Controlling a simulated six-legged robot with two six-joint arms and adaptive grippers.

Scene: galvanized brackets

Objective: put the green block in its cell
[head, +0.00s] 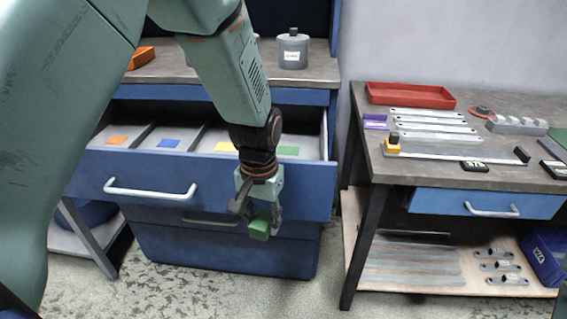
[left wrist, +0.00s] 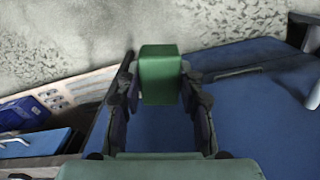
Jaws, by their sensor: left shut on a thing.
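In the head view my left gripper (head: 259,214) is shut on the green block (head: 260,228) and points down. It holds the block in front of the blue drawer front (head: 230,195), outside the drawer. In the left wrist view the green block (left wrist: 161,74) sits between the two fingers of my left gripper (left wrist: 160,90). The open drawer has cells with colour patches on their floors: orange (head: 117,140), blue (head: 169,143), yellow (head: 225,146) and green (head: 288,151). The green patch is in the rightmost cell, and no block shows on it. My right gripper is not in view.
A grey lidded canister (head: 293,50) and an orange box (head: 141,57) stand on the cabinet top. To the right, a workbench (head: 490,178) holds a red tray (head: 411,95), metal bars and a caliper-like tool. Its lower shelf holds brackets and a blue bin (head: 546,254).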

